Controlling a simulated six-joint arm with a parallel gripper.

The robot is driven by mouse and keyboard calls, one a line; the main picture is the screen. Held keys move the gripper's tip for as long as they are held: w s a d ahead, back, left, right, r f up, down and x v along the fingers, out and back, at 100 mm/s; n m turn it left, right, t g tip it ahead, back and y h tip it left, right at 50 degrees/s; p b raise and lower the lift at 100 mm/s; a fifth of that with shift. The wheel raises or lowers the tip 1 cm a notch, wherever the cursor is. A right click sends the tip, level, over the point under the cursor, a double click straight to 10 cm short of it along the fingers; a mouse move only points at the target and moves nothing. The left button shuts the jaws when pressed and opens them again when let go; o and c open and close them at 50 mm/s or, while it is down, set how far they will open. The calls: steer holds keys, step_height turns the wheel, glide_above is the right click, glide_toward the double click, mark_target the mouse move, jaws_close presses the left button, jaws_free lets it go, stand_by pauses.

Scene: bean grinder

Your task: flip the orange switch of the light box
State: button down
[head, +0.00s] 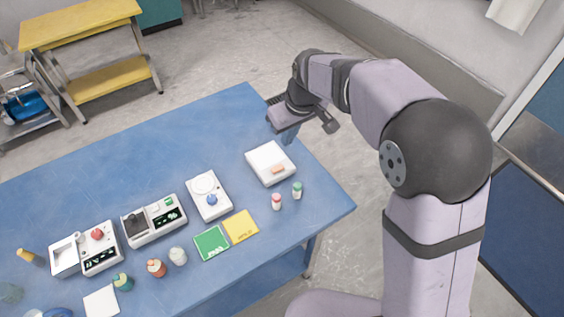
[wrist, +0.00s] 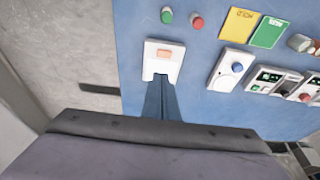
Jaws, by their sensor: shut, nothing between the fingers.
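The light box (head: 266,156) is a white, flat box near the right end of the blue table. Its orange switch (head: 278,170) is on the top, toward the near edge. In the wrist view the light box (wrist: 149,69) is ahead of the fingers, with the orange switch (wrist: 165,54) in plain sight. My gripper (head: 288,138) is above the far side of the box in the head view. In the wrist view its fingers (wrist: 161,80) are together and empty, their tips overlapping the box's near edge. I cannot tell whether they touch it.
Two small bottles, one red (head: 276,202) and one green (head: 297,191), stand close beside the light box. A white device with a blue knob (head: 209,190) stands to the left. Green (head: 211,243) and yellow (head: 241,226) cards lie nearby.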

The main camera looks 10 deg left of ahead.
steer(key=p, duration=0.4)
glide_above(280, 167)
steer(key=f, duration=1.1)
steer(key=shift+s+d+f, duration=0.3)
steer(key=shift+s+d, duration=0.05)
steer(key=shift+d, duration=0.05)
steer(key=shift+f+p, duration=0.35)
steer(key=shift+f, duration=0.7)
steer(key=shift+f, duration=0.1)
